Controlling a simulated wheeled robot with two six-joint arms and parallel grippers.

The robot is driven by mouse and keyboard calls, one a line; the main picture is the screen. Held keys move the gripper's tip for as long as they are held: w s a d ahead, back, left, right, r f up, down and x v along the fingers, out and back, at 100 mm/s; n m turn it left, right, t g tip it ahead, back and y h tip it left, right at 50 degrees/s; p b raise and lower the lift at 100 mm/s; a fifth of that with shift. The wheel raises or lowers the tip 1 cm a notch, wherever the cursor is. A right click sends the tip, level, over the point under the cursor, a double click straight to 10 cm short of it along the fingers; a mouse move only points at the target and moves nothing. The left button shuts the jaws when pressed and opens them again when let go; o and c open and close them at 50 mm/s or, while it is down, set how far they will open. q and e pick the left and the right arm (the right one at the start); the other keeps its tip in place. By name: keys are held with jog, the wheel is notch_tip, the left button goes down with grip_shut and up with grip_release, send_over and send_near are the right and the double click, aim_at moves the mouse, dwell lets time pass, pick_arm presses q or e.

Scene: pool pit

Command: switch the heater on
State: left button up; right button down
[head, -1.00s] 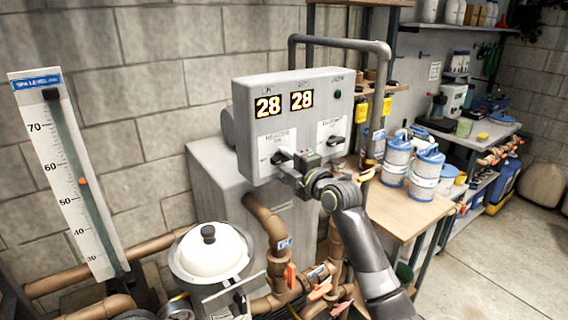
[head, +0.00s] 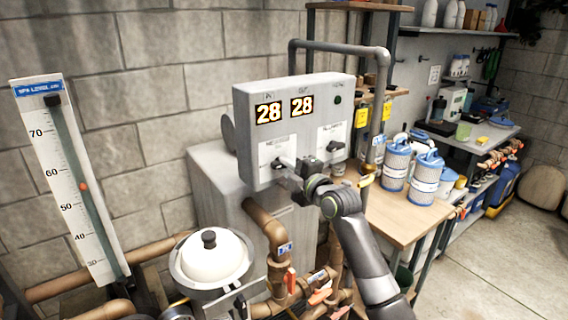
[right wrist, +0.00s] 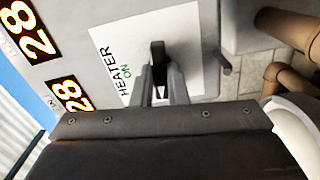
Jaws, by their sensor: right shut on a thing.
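The grey control box (head: 243,130) hangs in the middle of the head view, with two displays that both read 28. The black heater switch (right wrist: 158,56) sits on a white plate (right wrist: 105,48) marked HEATER, with ON in green, in the right wrist view. My right gripper (right wrist: 161,88) is shut on the switch, one finger on each side of its lever. In the head view the right gripper (head: 292,179) is at the box's lower left and partly hides the switch. A small dark green lamp (head: 338,100) is at the box's upper right. My left gripper is not in view.
A second black knob (head: 335,146) is on the box's right plate. Brown pipes (head: 263,225) with orange valve handles and a white domed filter (head: 211,257) are below. A wooden table (head: 398,218) with blue-and-white cartridges (head: 425,178) stands at right. Open floor lies farther right.

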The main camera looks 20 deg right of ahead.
jog(key=m+p, duration=0.3)
jog(key=m, duration=0.2)
jog(key=shift+r+m, duration=0.15)
jog(key=shift+m, duration=0.15)
jog(key=m+p, duration=0.2)
jog(key=m, duration=0.2)
jog(key=shift+p, duration=0.3)
jog(key=m+p, duration=0.3)
jog(key=m, duration=0.2)
jog(key=shift+m, duration=0.4)
jog(key=shift+f+m, duration=0.3)
jog(key=shift+m, duration=0.5)
jog(key=c, duration=1.3)
grip_release()
jog(key=shift+r, duration=0.1)
jog(key=p+v, duration=0.2)
jog(key=v, duration=0.5)
jog(key=shift+r, duration=0.1)
